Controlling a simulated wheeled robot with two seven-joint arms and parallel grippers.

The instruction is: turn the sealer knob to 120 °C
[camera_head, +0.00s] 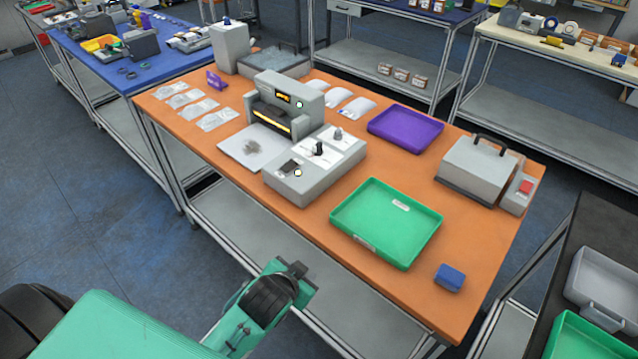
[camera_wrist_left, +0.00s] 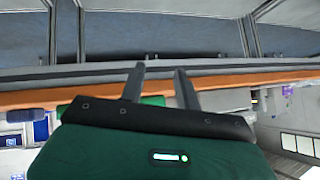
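The sealer (camera_head: 287,112) is a grey machine with a small lit display and a glowing orange slot, on the orange table. In front of it is a grey control box (camera_head: 303,187) with white label plates. A black knob (camera_head: 319,149) and a smaller grey knob (camera_head: 338,134) stand on it; their markings are too small to read. My left gripper (camera_head: 298,275) is outside the table's front edge, well apart from the knobs. In the left wrist view its two fingers (camera_wrist_left: 159,70) are apart with nothing between them. My right gripper is in neither view.
A green tray (camera_head: 372,245), a purple tray (camera_head: 385,139), a blue block (camera_head: 450,278) and a grey case with a handle (camera_head: 478,170) stand right of the sealer. Clear pouches (camera_head: 198,104) lie left of it. The table's front edge lies between my left gripper and the control box.

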